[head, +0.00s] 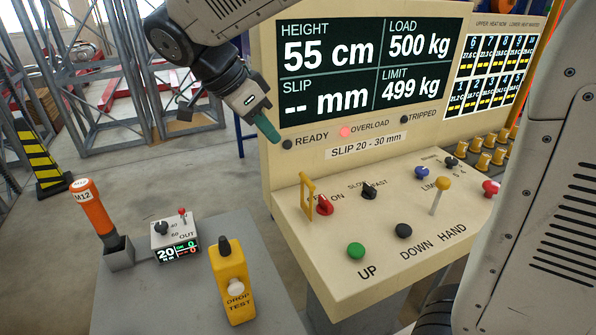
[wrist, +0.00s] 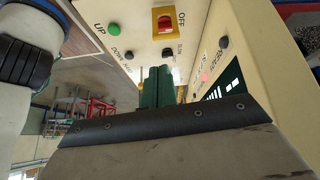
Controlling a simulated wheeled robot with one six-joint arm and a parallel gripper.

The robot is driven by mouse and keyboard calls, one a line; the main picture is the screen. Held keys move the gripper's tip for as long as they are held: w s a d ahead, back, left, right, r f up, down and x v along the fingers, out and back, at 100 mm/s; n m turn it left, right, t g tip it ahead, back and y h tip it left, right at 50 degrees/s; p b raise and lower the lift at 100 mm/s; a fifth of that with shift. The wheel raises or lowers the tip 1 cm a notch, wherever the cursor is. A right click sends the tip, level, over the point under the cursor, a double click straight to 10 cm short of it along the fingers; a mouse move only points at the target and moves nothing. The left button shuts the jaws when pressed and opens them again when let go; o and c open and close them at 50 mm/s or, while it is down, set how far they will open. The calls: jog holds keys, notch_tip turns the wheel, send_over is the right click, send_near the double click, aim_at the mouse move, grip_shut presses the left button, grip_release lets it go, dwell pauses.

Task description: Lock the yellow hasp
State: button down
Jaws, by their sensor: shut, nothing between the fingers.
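The yellow hasp (head: 307,197) is a thin frame standing upright on the sloping cream panel. It is at the left side of the red ON/OFF switch knob (head: 325,205). In the wrist view a yellow square surrounds the red knob (wrist: 165,22); I cannot tell whether it is the hasp or a plate. My gripper (head: 268,128) is shut and empty, its green fingers in front of the display's lower left corner, above and apart from the hasp.
The panel carries a green UP button (head: 356,250), a black DOWN button (head: 403,230) and a yellow-topped HAND lever (head: 440,194). At lower left, a grey table holds an orange M12 tool (head: 93,208), a small meter (head: 175,236) and a yellow DROP TEST pendant (head: 231,283).

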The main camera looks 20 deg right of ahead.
aim_at(305, 179)
jog(key=shift+w+a+m, duration=0.6)
jog(key=shift+w+a, duration=0.05)
jog(key=shift+a, duration=0.05)
jog(key=x, duration=1.4)
jog(key=shift+w+d, duration=0.1)
jog(key=shift+d, duration=0.15)
jog(key=shift+r, duration=0.1)
